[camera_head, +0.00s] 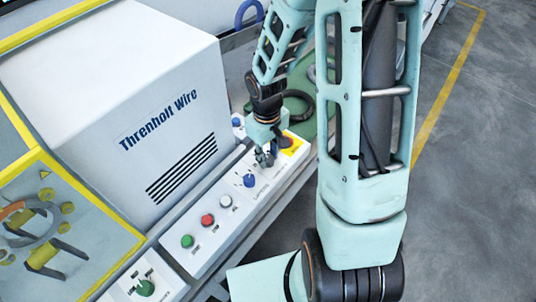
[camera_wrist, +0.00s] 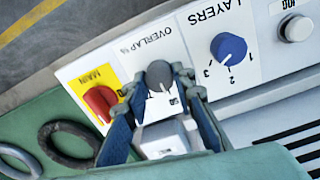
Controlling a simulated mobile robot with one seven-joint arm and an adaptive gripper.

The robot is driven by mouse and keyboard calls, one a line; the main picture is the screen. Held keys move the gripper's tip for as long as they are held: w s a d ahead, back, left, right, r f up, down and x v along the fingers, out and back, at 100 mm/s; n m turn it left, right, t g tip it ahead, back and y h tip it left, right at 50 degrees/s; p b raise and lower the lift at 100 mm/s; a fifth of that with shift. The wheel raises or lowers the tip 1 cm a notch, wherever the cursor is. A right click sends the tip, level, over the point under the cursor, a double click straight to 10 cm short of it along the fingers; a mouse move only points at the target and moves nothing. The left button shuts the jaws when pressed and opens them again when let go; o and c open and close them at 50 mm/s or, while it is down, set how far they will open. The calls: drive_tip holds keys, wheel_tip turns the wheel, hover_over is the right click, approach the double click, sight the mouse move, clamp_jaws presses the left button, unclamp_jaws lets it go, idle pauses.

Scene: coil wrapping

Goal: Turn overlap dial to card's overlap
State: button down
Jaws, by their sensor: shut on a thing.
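The overlap dial (camera_wrist: 159,73) is a dark grey knob on a white plate labelled "OVERLAP %" in the wrist view. My gripper (camera_wrist: 157,82) has one finger on each side of this knob and is shut on it. In the head view, my gripper (camera_head: 266,158) reaches down to the control panel (camera_head: 210,247), and its fingers hide the knob there. Most of the dial's scale is hidden by the fingers or too small to read, so I cannot tell its setting. I cannot make out a card with an overlap value.
The red main switch (camera_wrist: 100,102) on a yellow plate is close beside one finger. The blue layers dial (camera_wrist: 229,47) is on the other side. Red (camera_head: 207,219) and green (camera_head: 187,241) buttons line the panel below the white "Threnholt Wire" housing (camera_head: 110,75).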

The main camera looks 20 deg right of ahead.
drive_tip(key=c, duration=1.6)
unclamp_jaws()
drive_tip(key=shift+r, duration=0.1)
wheel_tip(320, 180, up, 12)
drive_tip(key=shift+a+f, duration=0.1)
drive_tip(key=shift+a, duration=0.05)
